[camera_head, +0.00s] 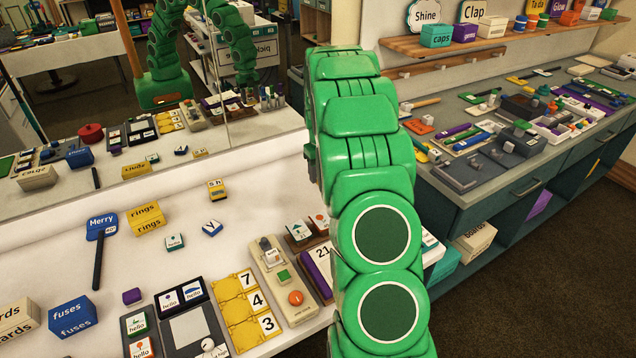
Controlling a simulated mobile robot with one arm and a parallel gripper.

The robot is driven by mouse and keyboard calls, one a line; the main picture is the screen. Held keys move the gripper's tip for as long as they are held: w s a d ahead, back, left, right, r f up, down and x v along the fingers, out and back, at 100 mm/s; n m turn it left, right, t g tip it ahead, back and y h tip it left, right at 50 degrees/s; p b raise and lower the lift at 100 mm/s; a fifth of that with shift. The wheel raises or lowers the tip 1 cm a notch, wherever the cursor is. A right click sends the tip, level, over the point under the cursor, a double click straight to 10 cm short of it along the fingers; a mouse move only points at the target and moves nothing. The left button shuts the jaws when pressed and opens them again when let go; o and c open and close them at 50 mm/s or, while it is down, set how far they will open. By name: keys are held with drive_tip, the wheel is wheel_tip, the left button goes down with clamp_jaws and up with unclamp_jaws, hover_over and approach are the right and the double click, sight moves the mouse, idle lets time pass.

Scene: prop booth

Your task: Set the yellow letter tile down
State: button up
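A small yellow letter tile (217,190) with a pale face and dark marks is on the white table (262,190), left of my green arm. Its lower side appears to rest on the table, and nothing touches it that I can see. A blue letter tile (212,228) and a teal tile (175,242) lie nearer on the same table. My arm rises through the middle of the view and hides what is behind it. My gripper does not show directly, and I cannot make it out in the mirror.
A mirror (262,125) backs the table and reflects my arm. Yellow "rings" boxes (146,218), a dark-handled blue "Merry" sign (102,226) and a blue "fuses" box (72,317) stand left. Yellow number cards (247,308) and a button box (283,285) lie in front.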

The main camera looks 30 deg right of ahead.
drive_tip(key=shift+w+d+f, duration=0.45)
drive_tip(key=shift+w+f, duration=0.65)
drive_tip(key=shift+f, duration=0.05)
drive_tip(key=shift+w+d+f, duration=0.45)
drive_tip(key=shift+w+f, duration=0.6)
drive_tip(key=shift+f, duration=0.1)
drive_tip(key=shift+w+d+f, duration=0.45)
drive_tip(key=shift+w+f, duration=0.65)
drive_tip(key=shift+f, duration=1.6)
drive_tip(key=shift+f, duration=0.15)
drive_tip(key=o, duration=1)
